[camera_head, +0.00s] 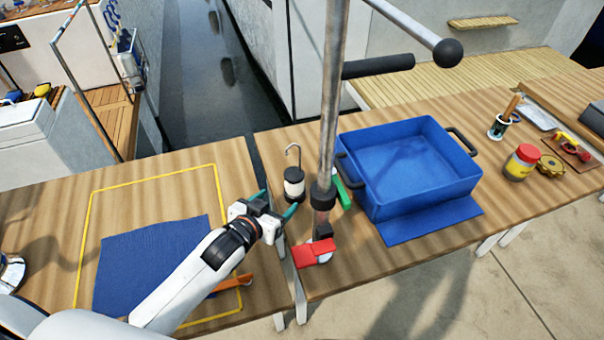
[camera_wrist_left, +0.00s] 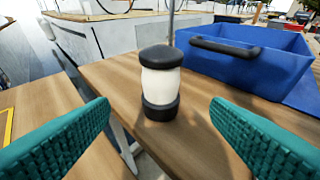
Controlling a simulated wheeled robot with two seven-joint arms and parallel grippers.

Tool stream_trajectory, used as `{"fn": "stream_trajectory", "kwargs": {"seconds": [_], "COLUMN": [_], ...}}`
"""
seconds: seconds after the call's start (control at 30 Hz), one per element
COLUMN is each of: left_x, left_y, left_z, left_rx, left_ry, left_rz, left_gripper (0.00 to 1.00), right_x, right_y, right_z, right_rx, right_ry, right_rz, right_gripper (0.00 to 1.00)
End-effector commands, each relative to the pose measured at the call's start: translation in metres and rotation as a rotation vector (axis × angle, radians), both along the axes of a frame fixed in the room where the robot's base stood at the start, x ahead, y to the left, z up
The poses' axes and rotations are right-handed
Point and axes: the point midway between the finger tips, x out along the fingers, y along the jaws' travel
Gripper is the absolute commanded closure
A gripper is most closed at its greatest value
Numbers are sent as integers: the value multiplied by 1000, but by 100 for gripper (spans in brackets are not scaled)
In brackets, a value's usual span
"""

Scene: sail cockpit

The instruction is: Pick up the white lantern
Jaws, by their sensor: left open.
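The white lantern (camera_head: 294,186) has a black cap and black base and stands upright on the right-hand wooden table, close to the gap between the two tables. A thin metal hook rises above it in the head view. In the left wrist view the lantern (camera_wrist_left: 160,84) stands ahead, between the two teal fingers in the picture and beyond their tips. My left gripper (camera_head: 278,204) is open and empty, a little to the near left of the lantern. It also shows in the left wrist view (camera_wrist_left: 160,108). My right gripper is not in view.
A metal pole (camera_head: 330,120) stands right of the lantern, with a green item (camera_head: 342,189) and a red piece (camera_head: 313,253) near its foot. A blue bin (camera_head: 410,170) is further right. A blue cloth (camera_head: 150,262) lies on the left table inside a yellow outline.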

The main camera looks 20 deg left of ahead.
Motion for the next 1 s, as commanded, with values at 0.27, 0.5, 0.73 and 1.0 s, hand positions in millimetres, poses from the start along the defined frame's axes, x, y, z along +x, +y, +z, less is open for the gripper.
{"fn": "stream_trajectory", "kwargs": {"seconds": [0.27,0.5,0.73,1.0], "left_x": [43,59,90,99], "left_y": [-9,-12,-18,-20], "left_z": [-17,-22,-33,-38], "left_rx": [0,0,1,1], "left_ry": [0,-1,1,1], "left_rz": [0,0,1,0], "left_gripper": [28,28,28,28], "right_x": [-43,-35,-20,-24], "right_y": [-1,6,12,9], "right_z": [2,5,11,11], "right_rx": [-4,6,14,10], "right_ry": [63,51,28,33], "right_rz": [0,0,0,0], "right_gripper": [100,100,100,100]}}
